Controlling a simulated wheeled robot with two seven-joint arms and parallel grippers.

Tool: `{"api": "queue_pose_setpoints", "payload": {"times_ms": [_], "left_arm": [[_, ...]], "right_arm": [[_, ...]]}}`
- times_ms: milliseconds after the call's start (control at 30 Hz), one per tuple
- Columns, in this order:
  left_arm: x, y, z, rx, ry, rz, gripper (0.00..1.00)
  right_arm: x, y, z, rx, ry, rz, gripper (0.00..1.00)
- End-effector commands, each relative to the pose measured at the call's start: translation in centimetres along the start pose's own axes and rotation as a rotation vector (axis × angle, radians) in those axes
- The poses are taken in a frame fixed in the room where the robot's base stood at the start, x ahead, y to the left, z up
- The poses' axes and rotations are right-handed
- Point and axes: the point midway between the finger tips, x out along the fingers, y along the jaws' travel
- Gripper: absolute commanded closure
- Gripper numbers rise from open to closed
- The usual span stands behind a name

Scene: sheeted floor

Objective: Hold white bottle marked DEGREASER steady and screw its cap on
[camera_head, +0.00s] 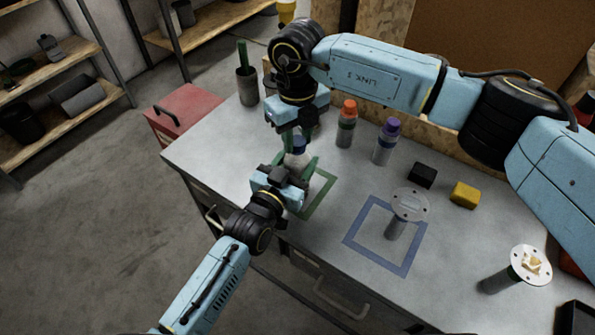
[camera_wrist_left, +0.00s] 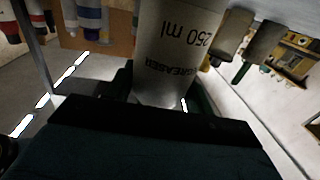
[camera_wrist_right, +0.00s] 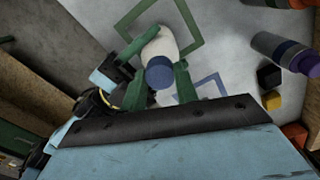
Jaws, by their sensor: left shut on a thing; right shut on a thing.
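The white bottle (camera_head: 294,160) marked DEGREASER stands upright over the green square outline (camera_head: 331,182). Its label, with "250 ml", shows upside down in the left wrist view (camera_wrist_left: 172,45). My left gripper (camera_head: 294,177) is shut around the bottle's body from the front. The blue cap (camera_head: 299,145) is at the bottle's top; it also shows in the right wrist view (camera_wrist_right: 160,73). My right gripper (camera_wrist_right: 160,82) points down from above, its green fingers shut on the cap's sides. The thread is hidden, so I cannot tell how tight the cap sits.
An orange-capped bottle (camera_head: 346,126) and a purple-capped bottle (camera_head: 385,143) stand behind to the right. Black (camera_head: 422,175) and yellow (camera_head: 465,194) blocks lie farther right. A disc-topped post (camera_head: 410,205) stands in the blue square outline (camera_head: 349,238). A dark pot (camera_head: 247,88) stands back left.

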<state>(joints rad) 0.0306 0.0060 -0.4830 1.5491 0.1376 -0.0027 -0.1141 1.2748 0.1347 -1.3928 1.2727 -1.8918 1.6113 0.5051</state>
Motion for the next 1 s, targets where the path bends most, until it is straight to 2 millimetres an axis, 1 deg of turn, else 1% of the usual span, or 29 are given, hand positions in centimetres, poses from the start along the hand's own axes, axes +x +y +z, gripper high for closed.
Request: {"api": "queue_pose_setpoints", "payload": {"times_ms": [33,67,233,500,567,633,767,1000], "left_arm": [[0.0,0.0,0.0,-0.001,-0.001,0.0,1.0],[0.0,0.0,0.0,-0.001,-0.001,0.0,1.0],[0.0,0.0,0.0,-0.001,-0.001,0.0,1.0],[0.0,0.0,0.0,-0.001,-0.001,0.0,1.0],[0.0,0.0,0.0,-0.001,-0.001,0.0,1.0],[0.0,0.0,0.0,-0.001,-0.001,0.0,1.0],[0.0,0.0,0.0,-0.001,-0.001,0.0,1.0],[0.0,0.0,0.0,-0.001,-0.001,0.0,1.0]], "right_arm": [[0.0,0.0,0.0,-0.002,0.001,0.001,0.98],[0.0,0.0,0.0,-0.002,0.001,0.001,0.68],[0.0,0.0,0.0,-0.004,0.0,0.0,0.45],[-0.1,0.0,0.0,-0.004,0.0,0.0,0.45],[-0.3,0.0,0.0,-0.005,-0.001,0.0,0.45],[-1.0,0.0,0.1,-0.005,-0.003,-0.001,0.45],[-3.2,0.0,0.1,-0.005,-0.004,-0.002,0.45],[-8.4,0.0,0.1,-0.004,-0.004,-0.001,0.45]]}}
